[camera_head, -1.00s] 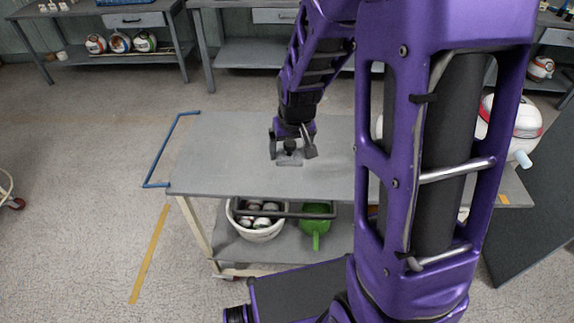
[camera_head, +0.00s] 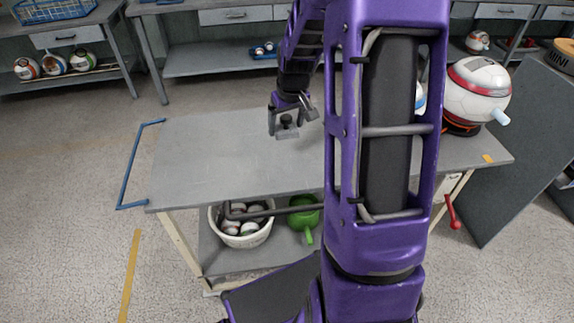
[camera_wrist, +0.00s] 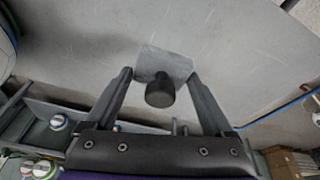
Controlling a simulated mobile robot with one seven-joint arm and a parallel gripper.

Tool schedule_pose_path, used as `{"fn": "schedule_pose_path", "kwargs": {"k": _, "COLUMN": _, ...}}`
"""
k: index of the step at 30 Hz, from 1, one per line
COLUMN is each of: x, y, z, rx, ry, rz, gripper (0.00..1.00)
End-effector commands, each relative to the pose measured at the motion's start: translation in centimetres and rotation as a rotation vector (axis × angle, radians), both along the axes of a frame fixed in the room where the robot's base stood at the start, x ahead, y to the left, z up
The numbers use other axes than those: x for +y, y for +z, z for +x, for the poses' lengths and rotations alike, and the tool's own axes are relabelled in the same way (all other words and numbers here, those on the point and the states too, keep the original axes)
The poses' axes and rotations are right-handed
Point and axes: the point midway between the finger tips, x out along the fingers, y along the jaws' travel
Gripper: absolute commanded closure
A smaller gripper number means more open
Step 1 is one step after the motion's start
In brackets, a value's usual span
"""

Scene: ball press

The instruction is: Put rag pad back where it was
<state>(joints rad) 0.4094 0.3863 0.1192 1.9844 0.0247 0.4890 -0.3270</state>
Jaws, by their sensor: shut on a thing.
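The rag pad is a flat grey block (camera_head: 288,133) with a dark round knob on top. In the head view it is at the bench top, toward the back and left of my arm. My gripper (camera_head: 291,121) is shut on it, with the fingers at its two sides. In the wrist view the grey pad (camera_wrist: 167,63) and its dark knob (camera_wrist: 160,91) are between the fingertips of my gripper (camera_wrist: 160,76). I cannot tell whether the pad touches the bench or hangs just above it.
The grey bench top (camera_head: 200,160) is clear around the pad. A blue rail (camera_head: 131,165) edges the left.

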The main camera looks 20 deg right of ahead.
Motion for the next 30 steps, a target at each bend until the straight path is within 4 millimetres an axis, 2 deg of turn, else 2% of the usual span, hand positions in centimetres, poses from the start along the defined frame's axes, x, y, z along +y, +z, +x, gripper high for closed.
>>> {"fn": "schedule_pose_path", "kwargs": {"k": 9, "x": -0.5, "y": -5.4, "z": 0.0, "rx": 0.004, "ry": 0.0, "rz": 0.002, "gripper": 0.73}}
{"fn": "schedule_pose_path", "kwargs": {"k": 16, "x": -0.5, "y": -7.2, "z": 0.0, "rx": 0.002, "ry": 0.0, "rz": 0.001, "gripper": 0.73}}
{"fn": "schedule_pose_path", "kwargs": {"k": 21, "x": -0.5, "y": -9.7, "z": 0.0, "rx": 0.002, "ry": 0.0, "rz": 0.0, "gripper": 0.73}}
{"fn": "schedule_pose_path", "kwargs": {"k": 30, "x": -0.5, "y": -10.1, "z": 0.1, "rx": 0.0, "ry": 0.0, "rz": -0.001, "gripper": 0.73}}
